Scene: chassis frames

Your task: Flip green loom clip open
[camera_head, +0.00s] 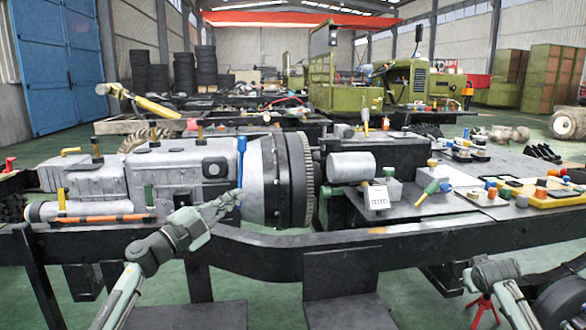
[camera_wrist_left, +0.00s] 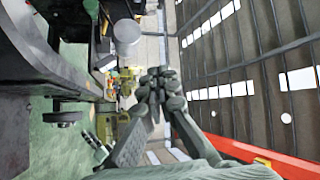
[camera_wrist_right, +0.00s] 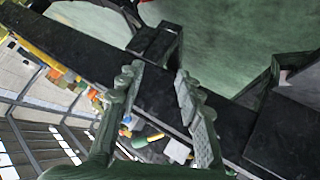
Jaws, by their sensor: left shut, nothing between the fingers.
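A small upright green clip (camera_head: 149,195) stands at the right end of an orange bar (camera_head: 102,218) on the front of the grey gearbox casing. A yellow clip (camera_head: 61,199) stands near the bar's left end. My left gripper (camera_head: 232,197) is shut and empty, in front of the casing and to the right of the green clip. Its closed fingers also show in the left wrist view (camera_wrist_left: 160,84). My right gripper (camera_wrist_right: 158,82) is open and empty in the right wrist view, with its fingers apart.
A blue upright handle (camera_head: 241,158) stands close behind my left gripper. A black chassis rail (camera_head: 300,248) runs along the front. The large toothed ring (camera_head: 300,180) is to the right. Tools and coloured parts crowd the right-hand deck (camera_head: 480,215).

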